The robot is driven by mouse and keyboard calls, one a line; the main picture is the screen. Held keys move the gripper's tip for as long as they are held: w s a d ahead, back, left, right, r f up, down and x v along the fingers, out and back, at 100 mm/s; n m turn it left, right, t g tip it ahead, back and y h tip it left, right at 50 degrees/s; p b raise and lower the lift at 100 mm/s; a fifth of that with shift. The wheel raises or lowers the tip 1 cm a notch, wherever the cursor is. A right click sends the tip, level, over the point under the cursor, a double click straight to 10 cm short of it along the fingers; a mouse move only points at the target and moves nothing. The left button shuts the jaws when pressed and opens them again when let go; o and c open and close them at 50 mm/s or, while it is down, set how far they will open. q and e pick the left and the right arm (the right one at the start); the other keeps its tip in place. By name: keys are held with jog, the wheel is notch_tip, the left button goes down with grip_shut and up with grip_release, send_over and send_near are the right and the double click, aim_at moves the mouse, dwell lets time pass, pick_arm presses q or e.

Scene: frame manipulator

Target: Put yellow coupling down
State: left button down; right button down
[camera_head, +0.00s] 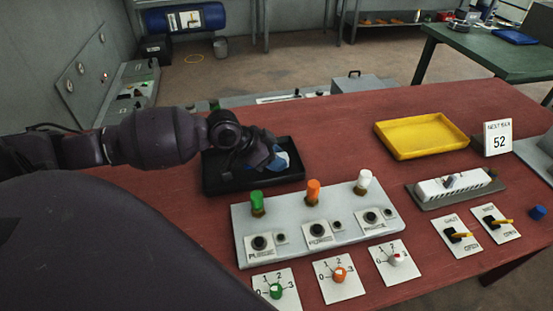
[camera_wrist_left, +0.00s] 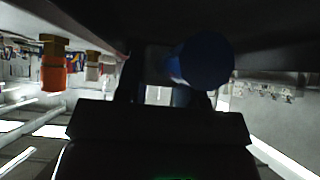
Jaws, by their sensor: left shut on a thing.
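My left gripper (camera_head: 268,157) reaches over the black tray (camera_head: 225,184), low over its inside. It is shut on a blue cylindrical piece (camera_wrist_left: 207,62), seen between and past the fingers in the left wrist view. In the head view a blue and pale patch (camera_head: 283,161) shows at the fingertips; whether the piece touches the tray floor I cannot tell. No yellow coupling can be made out; the held piece looks blue where it shows. My right gripper is not in view.
A grey panel (camera_head: 330,222) with green, orange and white capped fittings stands just in front of the tray. A yellow tray (camera_head: 420,152) lies at the back right, near a sign reading 52 (camera_head: 498,138). Red table (camera_head: 345,115) is clear between the trays.

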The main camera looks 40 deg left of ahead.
pick_arm(q)
jog(key=shift+f, duration=0.15)
jog(key=shift+f, duration=0.65)
jog(key=c, duration=0.7)
grip_release()
jog(key=shift+c, duration=0.2)
